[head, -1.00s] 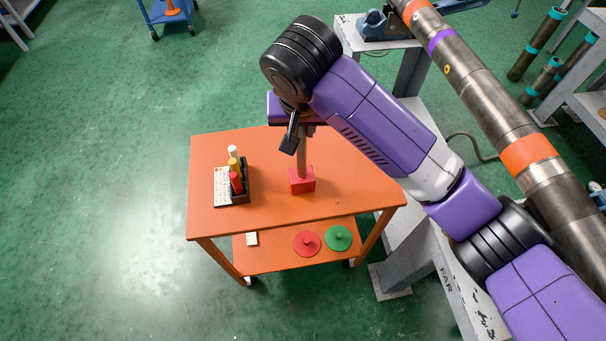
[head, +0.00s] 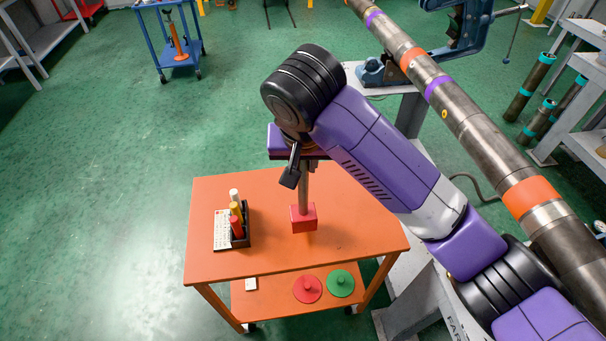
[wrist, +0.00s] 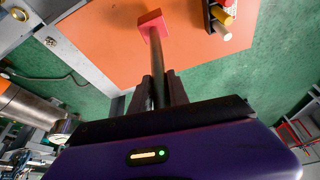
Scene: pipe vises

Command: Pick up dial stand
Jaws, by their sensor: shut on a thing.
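The dial stand (head: 304,216) has a red block base and a thin grey post that rises from it over the orange cart. In the wrist view the red base (wrist: 152,23) shows at the far end of the post. My gripper (wrist: 158,90) is shut on the post, with a dark finger on each side of it. In the head view my wrist hides the top of the stand. I cannot tell whether the base touches the cart top or is just above it.
The orange cart (head: 350,236) carries a black holder (head: 241,236) with coloured markers and a white card (head: 222,230) left of the stand. Red (head: 307,289) and green (head: 340,283) discs lie on its lower shelf. A long steel pipe (head: 480,130) runs along the right.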

